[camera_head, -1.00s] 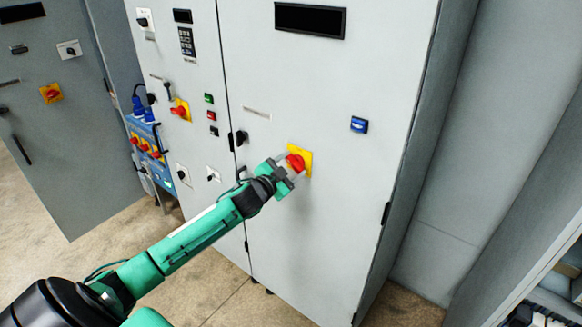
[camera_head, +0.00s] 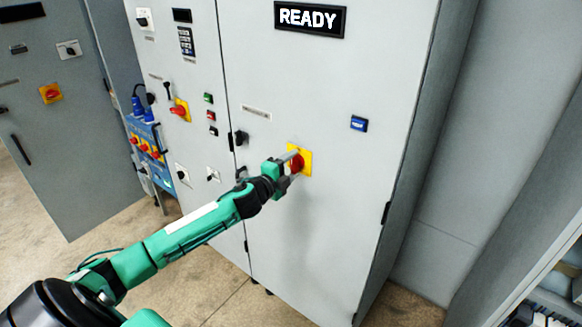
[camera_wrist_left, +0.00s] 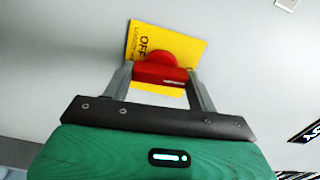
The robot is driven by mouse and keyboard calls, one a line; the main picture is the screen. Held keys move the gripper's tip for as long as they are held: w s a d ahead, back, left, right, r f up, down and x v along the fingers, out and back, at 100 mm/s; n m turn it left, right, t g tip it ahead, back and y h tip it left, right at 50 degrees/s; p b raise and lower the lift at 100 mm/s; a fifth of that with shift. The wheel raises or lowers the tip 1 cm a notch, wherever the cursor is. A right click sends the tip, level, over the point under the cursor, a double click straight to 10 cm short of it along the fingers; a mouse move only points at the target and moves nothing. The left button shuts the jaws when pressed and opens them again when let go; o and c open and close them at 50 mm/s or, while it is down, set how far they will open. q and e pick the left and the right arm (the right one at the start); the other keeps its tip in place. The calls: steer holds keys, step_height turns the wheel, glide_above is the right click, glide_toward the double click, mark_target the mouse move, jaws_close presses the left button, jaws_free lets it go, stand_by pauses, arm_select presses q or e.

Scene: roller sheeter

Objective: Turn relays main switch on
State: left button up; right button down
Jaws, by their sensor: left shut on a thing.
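The main switch is a red rotary knob (camera_head: 297,162) on a yellow plate (camera_head: 307,160), on the front of the right-hand grey cabinet door. In the left wrist view the red knob (camera_wrist_left: 160,70) sits between the two fingers, and the yellow plate (camera_wrist_left: 185,47) behind it shows the letters "OFF". My left gripper (camera_head: 289,165) is shut on the red knob; its fingers (camera_wrist_left: 162,82) also show in the wrist view. A display (camera_head: 310,19) above reads "READY". My right gripper is not in view.
A blue button (camera_head: 359,124) is on the same door, to the right. The left cabinet panel holds another red-and-yellow switch (camera_head: 180,110), several small buttons and black knobs. A blue socket box (camera_head: 147,145) stands between the cabinets. The floor in front is clear.

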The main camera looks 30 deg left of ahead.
arm_select(q)
steer(key=shift+m, duration=0.7)
steer(key=o, duration=1)
steer(key=shift+s, duration=0.1)
steer(key=shift+s+f, duration=0.1)
steer(key=shift+s, duration=0.15)
steer(key=s+a+b, duration=0.1)
steer(key=s+b, duration=0.3)
steer(key=s, duration=0.9)
steer(key=shift+a, duration=0.1)
